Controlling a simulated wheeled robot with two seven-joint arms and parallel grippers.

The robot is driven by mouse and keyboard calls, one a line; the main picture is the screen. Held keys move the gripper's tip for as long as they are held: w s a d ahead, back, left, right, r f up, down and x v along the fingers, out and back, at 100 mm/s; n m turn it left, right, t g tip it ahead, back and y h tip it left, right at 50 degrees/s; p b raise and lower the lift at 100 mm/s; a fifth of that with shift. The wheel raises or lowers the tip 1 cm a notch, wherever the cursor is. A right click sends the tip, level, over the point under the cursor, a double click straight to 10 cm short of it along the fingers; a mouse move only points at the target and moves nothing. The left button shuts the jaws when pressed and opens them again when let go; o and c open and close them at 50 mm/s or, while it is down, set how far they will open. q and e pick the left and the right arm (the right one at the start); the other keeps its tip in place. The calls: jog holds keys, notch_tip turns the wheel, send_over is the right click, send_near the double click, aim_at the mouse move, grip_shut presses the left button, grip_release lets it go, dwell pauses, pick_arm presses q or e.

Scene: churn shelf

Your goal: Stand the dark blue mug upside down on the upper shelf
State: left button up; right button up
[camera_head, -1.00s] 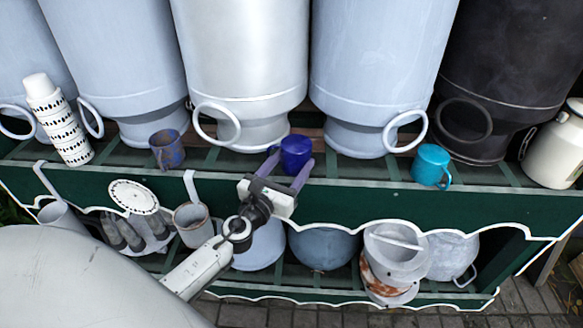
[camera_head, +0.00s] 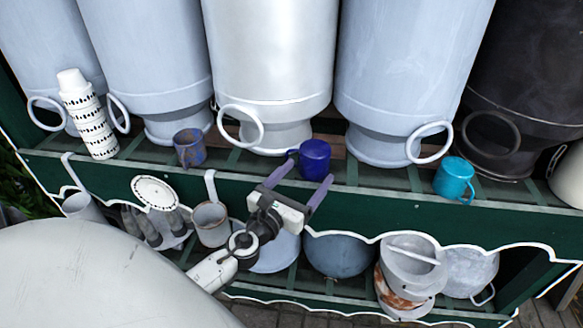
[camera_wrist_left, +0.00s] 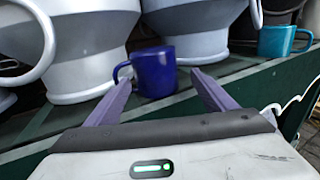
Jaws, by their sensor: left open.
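The dark blue mug (camera_head: 315,160) stands on the upper shelf (camera_head: 385,195), near its front edge and in front of the milk churns. Its top looks like a closed, solid blue face, so it appears to be mouth down. In the left wrist view the mug (camera_wrist_left: 154,72) stands upright on its axis, with its handle to the left. My left gripper (camera_head: 309,173) is open, with its fingers pointing at the mug and their tips just short of it. No grip on the mug shows. My right gripper is in neither view.
Large pale churns (camera_head: 270,60) fill the back of the shelf. A speckled blue mug (camera_head: 189,149) and a stack of white cups (camera_head: 90,120) stand to the left, a turquoise mug (camera_head: 454,177) to the right. Buckets and pots (camera_head: 340,255) crowd the lower shelf.

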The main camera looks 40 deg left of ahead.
pick_arm(q)
jog(key=s+d+b, duration=0.1)
jog(key=s+b, duration=0.1)
jog(key=s, duration=0.6)
jog(key=s+d+f+n+g+h, duration=0.1)
jog(key=s+d+f+n+g, duration=0.15)
jog(key=f+n, duration=0.45)
jog(key=s+d+f+n+g, duration=0.2)
jog(key=s+d+f+n, duration=0.3)
jog(key=n, duration=0.5)
jog(key=s+d+f+n+g+h, duration=0.4)
jog(key=s+d+f+n, duration=0.4)
jog(key=d+n, duration=0.3)
jog(key=f+n, duration=0.1)
jog(key=n, duration=0.3)
jog(key=shift+d+f+g+h, duration=0.25)
jog(key=shift+d+g+h, duration=0.05)
jog(key=shift+d+g, duration=0.05)
jog(key=shift+a+r+p, duration=0.1)
jog(key=shift+r+p, duration=0.2)
jog(key=shift+p, duration=0.25)
